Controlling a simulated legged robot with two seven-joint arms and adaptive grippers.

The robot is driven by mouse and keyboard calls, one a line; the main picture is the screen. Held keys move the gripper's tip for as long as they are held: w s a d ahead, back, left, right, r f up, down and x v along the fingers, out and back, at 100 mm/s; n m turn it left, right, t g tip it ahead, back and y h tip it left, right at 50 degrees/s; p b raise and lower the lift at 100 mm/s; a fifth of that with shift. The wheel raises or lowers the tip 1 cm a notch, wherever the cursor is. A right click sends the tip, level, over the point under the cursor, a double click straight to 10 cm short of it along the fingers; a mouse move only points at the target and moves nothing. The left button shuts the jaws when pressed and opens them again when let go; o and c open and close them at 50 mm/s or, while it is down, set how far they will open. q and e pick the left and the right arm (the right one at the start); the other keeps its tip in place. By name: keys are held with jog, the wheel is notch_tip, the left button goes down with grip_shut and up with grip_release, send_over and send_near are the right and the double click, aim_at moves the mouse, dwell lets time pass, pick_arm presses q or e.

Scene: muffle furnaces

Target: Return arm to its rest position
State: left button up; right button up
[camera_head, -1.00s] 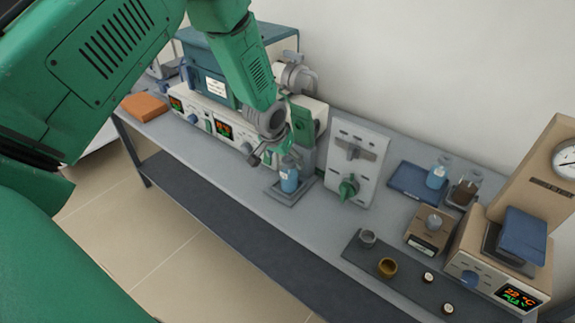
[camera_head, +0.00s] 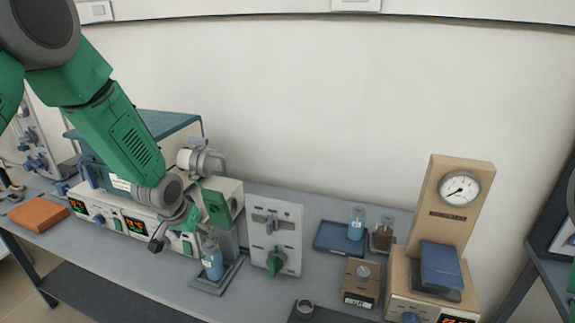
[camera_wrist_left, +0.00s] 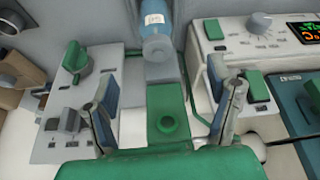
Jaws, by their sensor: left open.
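My left arm reaches in from the left in the head view. Its gripper (camera_head: 178,232) hangs in front of the furnace panel, just left of and above a bottle of blue liquid (camera_head: 212,260) on a small grey stand (camera_head: 222,281). In the left wrist view the two fingers of the gripper (camera_wrist_left: 165,112) are spread apart with nothing held between them. A green block with a round knob (camera_wrist_left: 168,122) shows beyond the gap. The bottle (camera_wrist_left: 155,25) appears past the fingertips, apart from them. My right gripper is out of view.
The furnace (camera_head: 100,215) with lit displays stands behind the gripper. A valve panel (camera_head: 276,235) stands right of the bottle. Farther right are a blue tray (camera_head: 330,240) with bottles and a gauge press (camera_head: 440,225). An orange block (camera_head: 38,214) lies at left.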

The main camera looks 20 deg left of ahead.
pick_arm(q)
jog(key=s+d+f+g+b, duration=0.1)
jog(key=s+d+f+b, duration=0.15)
jog(key=s+f, duration=0.5)
jog(key=s+d+f+g+b, duration=0.1)
jog(key=s+d+f+b, duration=0.15)
jog(key=s+f, duration=0.5)
jog(key=s+d+f+b, duration=0.1)
jog(key=s+f, duration=0.2)
jog(key=s, duration=0.3)
jog(key=s+d+f+g+b, duration=0.1)
jog(key=s+f+b, duration=0.1)
jog(key=s, duration=0.5)
jog(key=s+d+f+m+g+b, duration=0.1)
jog(key=s+d+f, duration=0.1)
jog(key=s+f, duration=0.2)
jog(key=s, duration=0.2)
jog(key=shift+s+f+b, duration=0.3)
jog(key=shift+s+f, duration=0.1)
jog(key=shift+w, duration=0.15)
